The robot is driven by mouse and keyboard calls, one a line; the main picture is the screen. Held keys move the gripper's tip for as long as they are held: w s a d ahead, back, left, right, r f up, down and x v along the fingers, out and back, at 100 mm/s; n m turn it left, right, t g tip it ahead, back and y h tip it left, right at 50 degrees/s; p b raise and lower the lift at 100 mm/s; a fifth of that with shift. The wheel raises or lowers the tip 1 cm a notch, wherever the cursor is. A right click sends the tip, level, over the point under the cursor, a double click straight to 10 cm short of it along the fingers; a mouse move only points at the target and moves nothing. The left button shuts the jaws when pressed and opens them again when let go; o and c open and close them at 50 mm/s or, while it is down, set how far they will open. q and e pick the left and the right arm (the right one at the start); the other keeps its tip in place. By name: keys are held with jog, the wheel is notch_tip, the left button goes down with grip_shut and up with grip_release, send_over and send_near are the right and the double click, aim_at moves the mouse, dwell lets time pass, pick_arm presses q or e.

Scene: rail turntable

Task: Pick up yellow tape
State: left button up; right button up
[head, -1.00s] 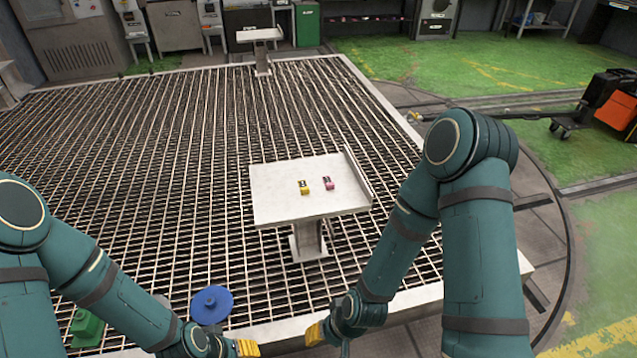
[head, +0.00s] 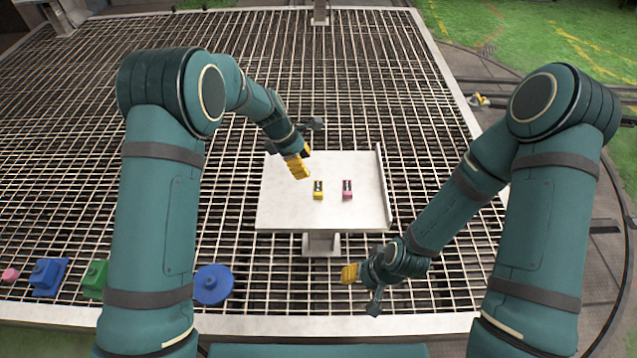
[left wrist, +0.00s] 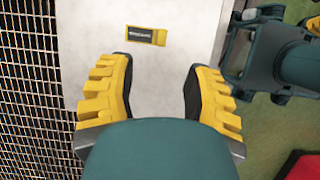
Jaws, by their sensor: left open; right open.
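The yellow tape (head: 318,190) is a small yellow block with a dark label, lying on the white pedestal table (head: 280,215). In the left wrist view the yellow tape (left wrist: 147,36) lies ahead of the fingers, a little left of the middle of the gap. My left gripper (head: 298,165) is over the table's left rear part, left of and beyond the tape, apart from it. Its yellow fingers (left wrist: 160,90) are spread with nothing between them. My right gripper (head: 350,273) is open in front of the table, below its near edge, and holds nothing visible.
A pink block (head: 347,189) with a dark label lies just right of the yellow tape. The table has a raised lip (head: 385,185) on its right side. A blue round object (head: 212,284), a green block (head: 95,279) and a blue block (head: 48,276) stand at the front left.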

pick_arm(q)
jog(key=b, duration=0.2)
send_over(318, 193)
jog(key=a, duration=0.1)
notch_tip(318, 193, down, 8)
jog(key=shift+r, duration=0.2)
jog(key=x, duration=0.2)
jog(key=a+x, duration=0.1)
jog(key=x, duration=0.1)
jog(key=shift+d+f+b, duration=0.1)
jog(key=shift+f+b, duration=0.3)
jog(key=shift+f, duration=0.1)
jog(key=shift+d+f, duration=0.2)
jog(key=shift+f, duration=0.1)
jog(key=shift+c, duration=0.4)
jog(key=c, duration=0.7)
jog(key=shift+r, duration=0.1)
jog(key=shift+c, duration=0.2)
